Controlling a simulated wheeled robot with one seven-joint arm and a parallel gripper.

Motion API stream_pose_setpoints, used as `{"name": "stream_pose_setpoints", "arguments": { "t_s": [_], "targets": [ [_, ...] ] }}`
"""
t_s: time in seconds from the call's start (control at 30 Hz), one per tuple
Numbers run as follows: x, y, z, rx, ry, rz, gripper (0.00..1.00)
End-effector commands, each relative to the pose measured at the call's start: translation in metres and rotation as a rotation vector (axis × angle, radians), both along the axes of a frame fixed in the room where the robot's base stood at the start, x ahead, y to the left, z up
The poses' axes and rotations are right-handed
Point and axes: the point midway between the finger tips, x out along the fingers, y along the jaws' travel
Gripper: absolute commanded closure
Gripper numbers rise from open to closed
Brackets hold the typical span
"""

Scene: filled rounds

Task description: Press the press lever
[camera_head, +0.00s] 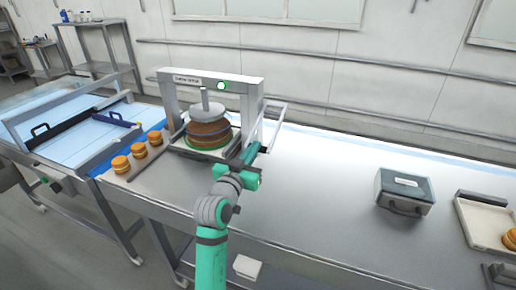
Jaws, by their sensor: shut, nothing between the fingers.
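The press (211,78) is a grey metal frame with a green light and a small label on its top beam. Its round plunger (205,100) is directly above a brown round stack (208,133), which sits on a tray with a green ring. The press lever (277,122) is a pale bar loop on the press's right side. My gripper (263,149) is shut and empty, at the lower end of the lever. I cannot tell whether its fingers touch the lever.
Several small orange-brown rounds (121,164) stand in a row left of the press. A conveyor with a blue surface (75,148) is at the left. A grey case (404,192) and a white tray (482,222) are at the right. The counter between press and case is clear.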

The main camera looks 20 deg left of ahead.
Motion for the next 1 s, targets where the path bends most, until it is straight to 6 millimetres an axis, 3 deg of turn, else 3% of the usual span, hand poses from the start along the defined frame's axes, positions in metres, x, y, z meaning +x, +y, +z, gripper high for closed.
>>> {"name": "stream_pose_setpoints", "arguments": {
  "t_s": [0.03, 0.53, 0.67, 0.9, 1.0],
  "targets": [
    [0.002, 0.001, -0.011, -0.003, 0.023, 0.0, 1.0],
    [0.002, 0.0, -0.016, -0.005, 0.031, 0.0, 1.0],
    [0.0, 0.0, -0.007, -0.003, 0.027, 0.0, 1.0],
    [-0.009, 0.003, 0.033, 0.002, 0.004, 0.003, 1.0],
    [-0.027, 0.008, 0.032, -0.003, 0.003, 0.008, 1.0]
  ]
}}
